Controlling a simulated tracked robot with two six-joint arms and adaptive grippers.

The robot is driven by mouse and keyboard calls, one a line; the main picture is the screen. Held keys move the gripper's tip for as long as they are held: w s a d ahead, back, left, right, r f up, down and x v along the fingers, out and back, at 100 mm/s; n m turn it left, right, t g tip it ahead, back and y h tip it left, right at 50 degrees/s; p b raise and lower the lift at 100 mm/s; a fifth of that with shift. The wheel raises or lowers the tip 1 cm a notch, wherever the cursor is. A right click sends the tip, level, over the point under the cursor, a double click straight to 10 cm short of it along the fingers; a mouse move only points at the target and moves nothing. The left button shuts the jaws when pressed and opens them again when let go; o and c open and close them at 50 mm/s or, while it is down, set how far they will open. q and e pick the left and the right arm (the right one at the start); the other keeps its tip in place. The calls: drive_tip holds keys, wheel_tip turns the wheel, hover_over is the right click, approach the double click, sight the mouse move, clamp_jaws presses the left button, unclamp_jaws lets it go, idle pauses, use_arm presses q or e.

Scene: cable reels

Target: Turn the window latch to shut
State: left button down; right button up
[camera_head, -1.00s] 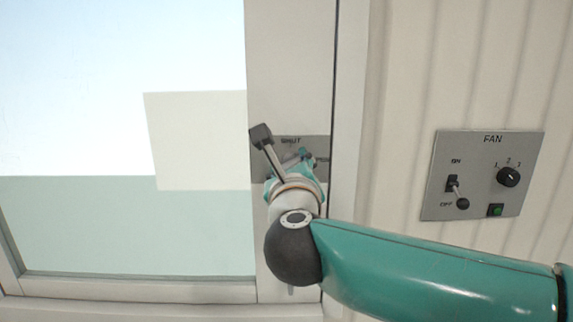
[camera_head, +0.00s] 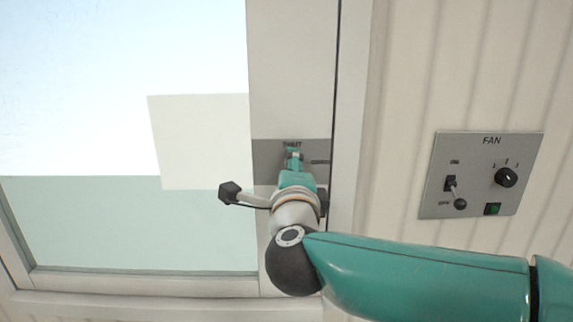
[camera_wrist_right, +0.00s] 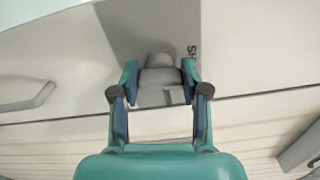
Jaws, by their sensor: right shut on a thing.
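The window latch's grey plate (camera_head: 266,151) is on the white window frame, with a SHUT label at its top and a second, blurred label at its right. My right gripper (camera_head: 294,160) reaches it from below and covers much of the plate. In the right wrist view my gripper (camera_wrist_right: 160,84) has its fingers on both sides of the grey latch handle (camera_wrist_right: 159,62) and is shut on it. The latch pivot is hidden. My left gripper is in neither view.
A fan panel (camera_head: 480,190) with a toggle, a knob and a green button is on the ribbed wall to the right. The window pane (camera_head: 90,225) is at the left, with a pale rectangle (camera_head: 200,140) on it. My right forearm crosses the lower right.

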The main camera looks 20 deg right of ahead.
drive_tip(key=shift+a+f+n, duration=0.15)
drive_tip(key=shift+n, duration=0.75)
drive_tip(key=shift+f+p, duration=0.1)
drive_tip(key=shift+p, duration=0.2)
drive_tip(key=o, duration=1.1)
drive_tip(key=shift+w+a, duration=0.1)
drive_tip(key=shift+o, duration=0.2)
drive_tip(key=v, duration=1.2)
